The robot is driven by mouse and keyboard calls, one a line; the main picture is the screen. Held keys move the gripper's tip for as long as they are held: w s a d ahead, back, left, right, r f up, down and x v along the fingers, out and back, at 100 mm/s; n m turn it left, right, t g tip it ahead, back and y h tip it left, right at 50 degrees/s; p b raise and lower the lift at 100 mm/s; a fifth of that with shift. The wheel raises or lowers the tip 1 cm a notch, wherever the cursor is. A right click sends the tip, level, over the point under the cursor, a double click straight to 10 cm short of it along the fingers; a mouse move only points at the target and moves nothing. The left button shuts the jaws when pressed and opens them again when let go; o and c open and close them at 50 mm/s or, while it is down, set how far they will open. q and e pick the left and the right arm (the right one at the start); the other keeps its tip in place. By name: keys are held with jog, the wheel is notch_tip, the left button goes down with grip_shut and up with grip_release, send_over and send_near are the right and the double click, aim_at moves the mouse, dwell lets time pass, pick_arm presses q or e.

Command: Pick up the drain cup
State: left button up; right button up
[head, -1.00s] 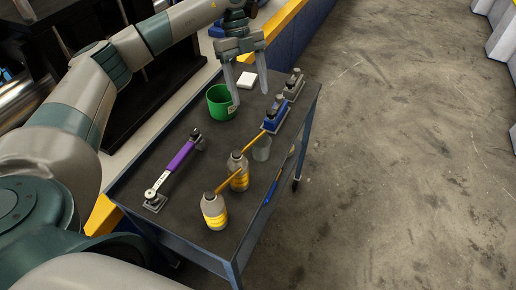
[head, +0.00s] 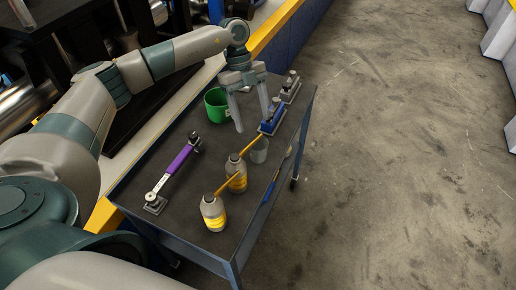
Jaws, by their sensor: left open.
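A small translucent grey cup (head: 259,151) stands upright on the dark cart top (head: 185,200), just right of the bottles. A larger green cup (head: 214,106) with a pale patch on its side stands farther back on the cart. I cannot tell from the picture alone which of these is the drain cup. My left gripper (head: 253,124) points down with its two fingers apart and empty. It hangs above the cart, right of the green cup and behind the grey cup. My right gripper is not in view.
Two bottles with yellow labels and orange spouts (head: 214,212) (head: 236,174) stand near the grey cup. A blue clamp-like device (head: 271,118) and a grey one (head: 291,88) stand at the right edge.

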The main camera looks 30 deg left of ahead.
aim_at(257, 145)
pick_arm(q)
jog(key=shift+p+x, duration=0.65)
jog(key=shift+x, duration=1.9)
jog(key=shift+s+f+p, duration=0.15)
jog(key=shift+f+p, duration=0.2)
jog(key=shift+p, duration=0.1)
jog(key=p+x, duration=0.2)
jog(key=x, duration=0.2)
jog(key=shift+a, duration=0.2)
jog(key=shift+f, duration=0.3)
jog(key=c, duration=1.1)
